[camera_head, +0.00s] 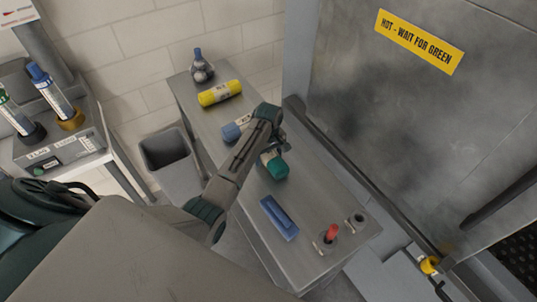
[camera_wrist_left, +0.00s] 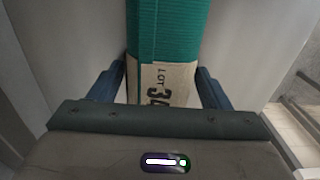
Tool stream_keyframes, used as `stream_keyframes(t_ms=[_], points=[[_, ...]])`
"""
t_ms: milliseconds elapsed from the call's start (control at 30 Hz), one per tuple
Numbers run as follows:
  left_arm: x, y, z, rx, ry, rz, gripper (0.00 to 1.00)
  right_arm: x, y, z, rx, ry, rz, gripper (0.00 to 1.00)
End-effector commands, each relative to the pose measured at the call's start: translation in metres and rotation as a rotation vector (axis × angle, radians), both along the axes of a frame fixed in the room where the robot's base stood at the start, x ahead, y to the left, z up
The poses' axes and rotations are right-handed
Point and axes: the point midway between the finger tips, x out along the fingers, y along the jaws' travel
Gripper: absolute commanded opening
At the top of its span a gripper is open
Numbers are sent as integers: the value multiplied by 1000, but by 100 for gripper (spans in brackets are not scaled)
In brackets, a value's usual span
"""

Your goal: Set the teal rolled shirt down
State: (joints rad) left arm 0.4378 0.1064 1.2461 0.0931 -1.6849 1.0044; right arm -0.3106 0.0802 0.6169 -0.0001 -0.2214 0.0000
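The teal rolled shirt (camera_head: 275,165) is over the middle of the grey metal bench (camera_head: 318,200), partly hidden by my left arm. In the left wrist view the teal rolled shirt (camera_wrist_left: 167,32) runs lengthwise between the blue fingers of my left gripper (camera_wrist_left: 160,80), with a pale printed label towards the palm. The fingers lie close against both sides of the roll. In the head view my left gripper (camera_head: 270,148) points down at the bench. I cannot tell whether the roll touches the bench top. My right gripper is not in view.
On the bench are a yellow roll (camera_head: 220,92), a blue roll (camera_head: 231,132), a dark bottle (camera_head: 201,67), a blue flat block (camera_head: 279,217) and a red button (camera_head: 331,233). A large grey door (camera_head: 420,120) borders the right. A grey bin (camera_head: 165,150) stands left.

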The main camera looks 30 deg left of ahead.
Motion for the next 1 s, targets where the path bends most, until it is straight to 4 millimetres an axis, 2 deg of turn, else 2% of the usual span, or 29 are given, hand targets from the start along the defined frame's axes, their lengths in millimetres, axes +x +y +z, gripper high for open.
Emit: stream_keyframes(t_ms=[267, 433, 567, 733, 867, 900, 1000], points=[[0, 0, 0, 0, 0, 0, 76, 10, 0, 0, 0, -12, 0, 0], [1, 0, 10, 1, -3, 0, 76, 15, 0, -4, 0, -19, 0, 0], [1, 0, 31, 1, -6, 0, 76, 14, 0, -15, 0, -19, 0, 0], [2, 0, 71, 0, -7, 0, 76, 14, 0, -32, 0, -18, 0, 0], [1, 0, 103, 1, -5, 0, 76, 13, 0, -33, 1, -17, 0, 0], [0, 0, 112, 0, 0, 0, 76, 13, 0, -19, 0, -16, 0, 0], [0, 0, 119, 1, 1, 0, 76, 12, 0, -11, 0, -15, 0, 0]])
